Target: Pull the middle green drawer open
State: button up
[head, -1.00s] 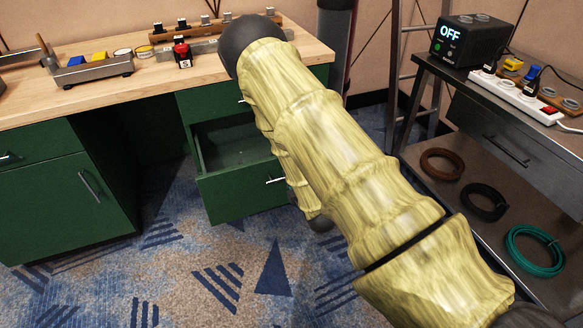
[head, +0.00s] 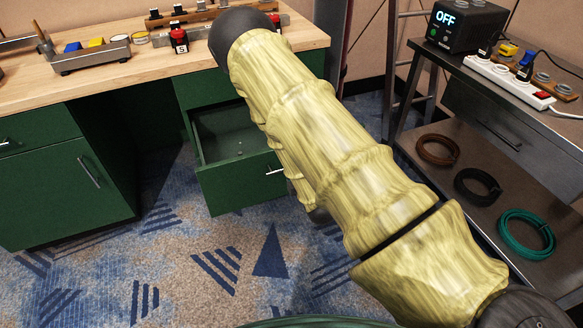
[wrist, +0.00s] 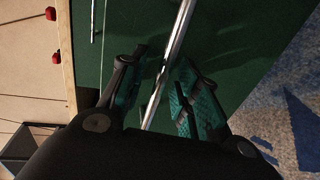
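The middle green drawer (head: 235,190) is pulled partly out of the desk's right-hand cabinet in the head view, and its inside looks largely empty. Part of its silver handle (head: 275,171) shows beside my arm, which hides the rest of the drawer front. In the wrist view the handle (wrist: 180,32) runs between the two teal-padded fingers of my gripper (wrist: 163,85). The fingers are apart, one on each side of the bar, with gaps visible; firm contact cannot be made out. My gripper is mostly hidden behind my arm in the head view.
The wooden desk top (head: 110,90) carries a grey tray (head: 92,62) and a red button (head: 179,40). A left green cabinet (head: 60,190) stands closed. A dark metal table (head: 490,135) with cable coils on its lower shelf is at right. Carpet before the drawer is clear.

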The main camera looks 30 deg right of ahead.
jog(key=shift+s, duration=0.1)
jog(key=d+v, duration=0.1)
jog(key=v, duration=1)
jog(key=shift+s+a, duration=0.4)
jog(key=shift+a, duration=0.1)
jog(key=s+a+f+m+g, duration=0.3)
jog(key=s+f+m+g, duration=0.7)
jog(key=s+f, duration=0.45)
jog(key=s+a+f+m+g+y, duration=0.1)
jog(key=s+a+f+m+g, duration=0.2)
jog(key=s, duration=0.4)
jog(key=s+a+f+m+g, duration=0.2)
jog(key=s+a+m+g, duration=0.15)
jog(key=s, duration=0.35)
notch_tip(320, 180, up, 19)
jog(key=m+p, duration=0.1)
jog(key=p, duration=1.8)
jog(key=shift+s+t, duration=0.2)
jog(key=shift+t, duration=0.15)
